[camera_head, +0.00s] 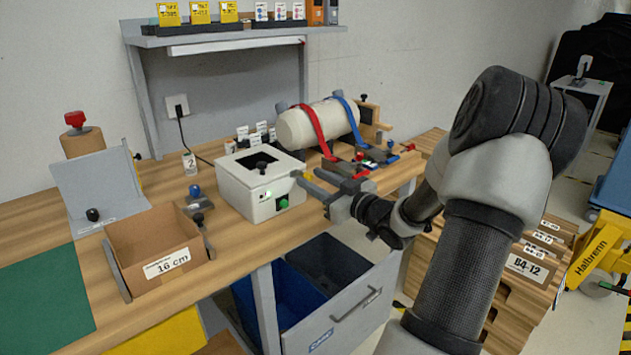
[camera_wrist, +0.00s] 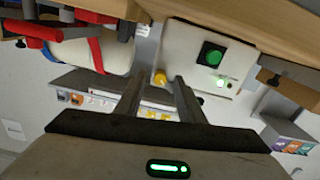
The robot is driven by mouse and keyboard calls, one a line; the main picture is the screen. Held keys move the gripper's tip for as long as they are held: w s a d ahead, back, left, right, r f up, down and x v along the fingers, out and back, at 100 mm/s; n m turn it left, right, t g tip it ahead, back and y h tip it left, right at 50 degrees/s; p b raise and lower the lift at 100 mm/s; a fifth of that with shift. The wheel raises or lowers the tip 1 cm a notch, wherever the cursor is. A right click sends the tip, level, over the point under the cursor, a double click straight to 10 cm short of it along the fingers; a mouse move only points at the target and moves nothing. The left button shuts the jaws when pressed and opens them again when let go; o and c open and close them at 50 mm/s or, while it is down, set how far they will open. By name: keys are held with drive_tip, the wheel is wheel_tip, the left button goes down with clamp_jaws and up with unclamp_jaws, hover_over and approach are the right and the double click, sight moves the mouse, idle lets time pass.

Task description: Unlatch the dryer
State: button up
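A white box (camera_head: 262,185) with a dark window in its top stands on the wooden bench; it looks like the dryer. Its front has a green button (camera_head: 283,204) and a green light, which also show in the wrist view, with the button (camera_wrist: 210,54) upper right. A small yellow piece (camera_wrist: 160,77) shows at the box's edge, between my fingertips in the picture; it may be part of the latch. My gripper (camera_head: 312,182) is at the box's right side, fingers apart. In the wrist view my gripper (camera_wrist: 158,82) looks open; contact with the yellow piece cannot be told.
A white cylinder (camera_head: 297,129) with red and blue straps lies behind my gripper. A cardboard box (camera_head: 150,238) stands left of the white box. Wooden crates (camera_head: 510,275) stand at the right.

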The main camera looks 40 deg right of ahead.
clamp_jaws()
drive_tip(key=shift+r+m+p, duration=0.15)
drive_tip(key=shift+m+p, duration=0.15)
drive_tip(key=shift+p, duration=0.3)
drive_tip(key=shift+r+m+p, duration=0.1)
drive_tip(key=shift+m+p, duration=0.4)
drive_tip(key=shift+p, duration=0.45)
drive_tip(key=m+p, duration=0.2)
drive_tip(key=p, duration=0.1)
drive_tip(key=shift+m, duration=0.3)
drive_tip(key=m+p, duration=0.3)
drive_tip(key=shift+d, duration=0.1)
drive_tip(key=shift+f+m+p, duration=0.25)
drive_tip(key=shift+m+p, duration=0.85)
drive_tip(key=shift+m, duration=0.1)
